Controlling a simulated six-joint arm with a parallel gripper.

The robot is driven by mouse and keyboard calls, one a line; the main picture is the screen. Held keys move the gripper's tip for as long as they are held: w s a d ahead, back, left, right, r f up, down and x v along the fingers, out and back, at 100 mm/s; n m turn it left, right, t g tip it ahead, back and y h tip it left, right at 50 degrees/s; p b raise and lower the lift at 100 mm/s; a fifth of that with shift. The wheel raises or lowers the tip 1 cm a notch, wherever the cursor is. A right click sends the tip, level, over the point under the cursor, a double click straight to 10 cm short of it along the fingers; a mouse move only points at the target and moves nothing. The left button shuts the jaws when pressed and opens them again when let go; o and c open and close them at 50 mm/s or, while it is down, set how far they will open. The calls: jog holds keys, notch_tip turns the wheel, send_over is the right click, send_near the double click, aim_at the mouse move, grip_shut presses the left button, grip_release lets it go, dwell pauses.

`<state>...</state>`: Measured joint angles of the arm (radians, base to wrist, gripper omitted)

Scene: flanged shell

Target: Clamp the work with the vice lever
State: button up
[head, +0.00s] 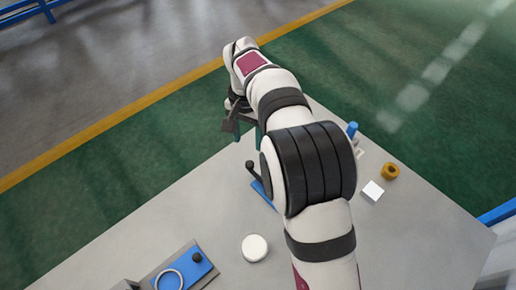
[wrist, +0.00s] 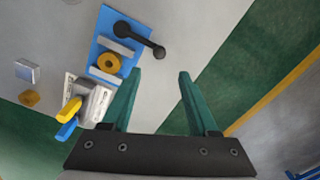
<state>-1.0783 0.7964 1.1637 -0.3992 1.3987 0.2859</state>
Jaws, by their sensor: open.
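The vice shows in the wrist view as a blue base (wrist: 103,43) with two grey jaws. A yellow ring-shaped work piece (wrist: 108,63) sits between the jaws. The black vice lever (wrist: 140,38) runs from its pivot on the base to a round knob out to the right. In the head view the lever (head: 254,172) and a strip of blue base (head: 262,190) show beside my arm, which hides the rest. My gripper (wrist: 159,75) is open and empty, its teal fingers apart from the lever. In the head view my gripper (head: 247,134) is partly hidden behind my arm.
A pale holder (wrist: 92,100) with blue and yellow handles stands close to the vice. A white block (head: 372,190) and a gold nut (head: 390,171) lie at right. A white disc (head: 254,247) and a blue fixture (head: 200,267) with a ring are nearer. The table's left side is bare.

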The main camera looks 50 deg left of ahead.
aim_at(250, 164)
notch_tip(250, 164, down, 11)
jog(key=shift+r, duration=0.2)
grip_shut()
dwell(1.3)
